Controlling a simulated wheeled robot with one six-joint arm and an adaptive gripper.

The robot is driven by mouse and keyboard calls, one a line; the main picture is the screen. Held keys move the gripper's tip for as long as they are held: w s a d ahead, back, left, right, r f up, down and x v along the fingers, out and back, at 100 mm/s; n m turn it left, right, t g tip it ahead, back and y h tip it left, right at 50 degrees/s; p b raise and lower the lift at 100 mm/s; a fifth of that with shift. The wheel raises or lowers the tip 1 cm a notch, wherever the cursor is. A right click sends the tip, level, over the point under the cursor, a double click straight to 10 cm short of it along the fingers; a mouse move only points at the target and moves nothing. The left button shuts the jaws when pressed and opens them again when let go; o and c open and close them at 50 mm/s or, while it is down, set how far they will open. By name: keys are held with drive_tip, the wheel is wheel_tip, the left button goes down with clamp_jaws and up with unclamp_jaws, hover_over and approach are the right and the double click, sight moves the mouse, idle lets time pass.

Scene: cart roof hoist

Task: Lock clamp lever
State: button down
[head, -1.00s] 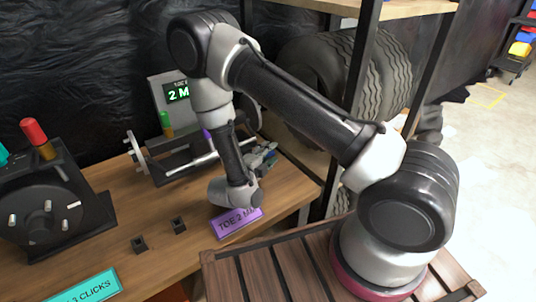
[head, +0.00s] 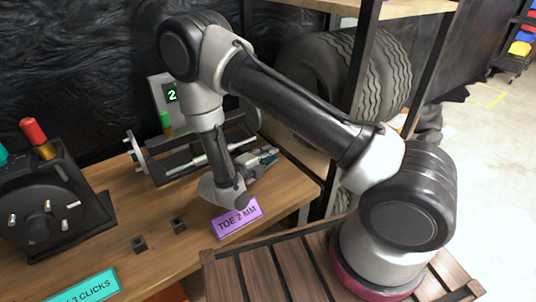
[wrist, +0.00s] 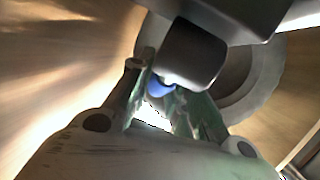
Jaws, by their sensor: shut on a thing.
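My gripper (head: 268,158) is at the right end of the toe gauge fixture (head: 180,172) on the wooden bench, partly behind my own arm. In the wrist view my gripper (wrist: 165,100) has its greenish fingers closed around a small blue piece (wrist: 160,87), which looks like the clamp lever's tip. A dark grey block (wrist: 193,55) sits right above the blue piece and hides part of it. A grey round disc (wrist: 255,80) is behind. The lever's angle cannot be told, and the head view does not show it clearly.
A lit green display (head: 171,95) stands behind the fixture, partly covered by my arm. A purple sign (head: 238,220) reads "TOE 2 MM". A black device with a red knob (head: 33,130) is at left.

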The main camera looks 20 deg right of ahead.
drive_tip(key=shift+s+a+m+g+h, duration=0.15)
drive_tip(key=shift+s+m+g+h, duration=0.25)
drive_tip(key=shift+m+g, duration=0.45)
drive_tip(key=shift+s+a+m+g+h, duration=0.15)
drive_tip(key=shift+s+m+g+h, duration=0.35)
drive_tip(key=shift+g, duration=0.6)
drive_tip(key=shift+s+a+m+g+h, duration=0.15)
drive_tip(key=shift+s+m+g+h, duration=0.1)
drive_tip(key=shift+m+g, duration=0.65)
drive_tip(key=c, duration=1.3)
unclamp_jaws()
drive_tip(key=v, duration=1.2)
